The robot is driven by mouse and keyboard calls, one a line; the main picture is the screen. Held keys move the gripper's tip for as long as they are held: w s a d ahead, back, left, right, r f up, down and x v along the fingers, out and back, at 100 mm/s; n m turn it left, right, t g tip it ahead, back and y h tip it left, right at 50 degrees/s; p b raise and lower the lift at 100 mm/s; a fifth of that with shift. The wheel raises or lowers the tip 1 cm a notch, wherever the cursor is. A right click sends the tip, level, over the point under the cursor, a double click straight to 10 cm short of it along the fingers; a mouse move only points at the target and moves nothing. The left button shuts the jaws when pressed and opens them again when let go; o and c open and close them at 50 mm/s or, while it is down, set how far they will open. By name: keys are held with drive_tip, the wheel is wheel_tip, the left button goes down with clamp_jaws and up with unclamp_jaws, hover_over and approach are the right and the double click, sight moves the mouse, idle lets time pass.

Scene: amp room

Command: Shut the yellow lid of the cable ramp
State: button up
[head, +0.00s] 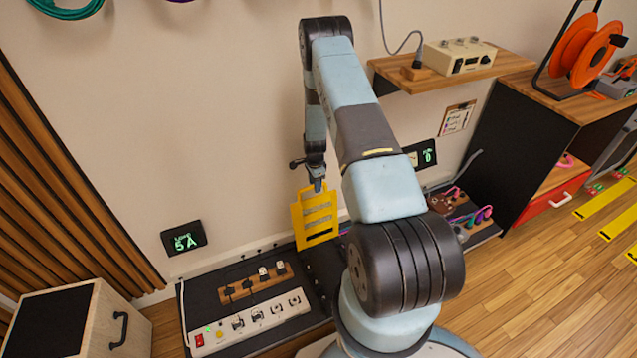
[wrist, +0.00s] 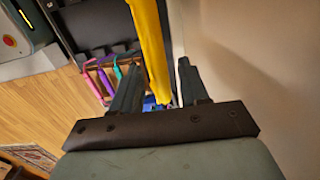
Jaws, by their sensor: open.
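The yellow lid (head: 303,228) of the cable ramp stands raised, near upright, with slots across it, close to the wall. The dark cable ramp (head: 322,264) lies below it, partly hidden by my arm. My gripper (head: 318,186) is at the lid's upper edge. In the wrist view the lid (wrist: 148,38) shows edge-on as a yellow strip between the two fingers of my gripper (wrist: 157,78). The fingers are open, with a visible gap to the right of the lid. Whether the left finger touches it I cannot tell. Pink, purple and teal cables (wrist: 104,78) run beside it.
A power strip (head: 250,320) and a wooden block with plugs (head: 255,284) lie left of the ramp. A wall display (head: 184,238) reads 5A. A wooden shelf (head: 440,82) holds a beige device. A black-sided cabinet (head: 520,140) stands right. Wooden floor (head: 530,270) is open at front right.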

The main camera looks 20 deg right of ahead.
clamp_jaws()
idle(0.4)
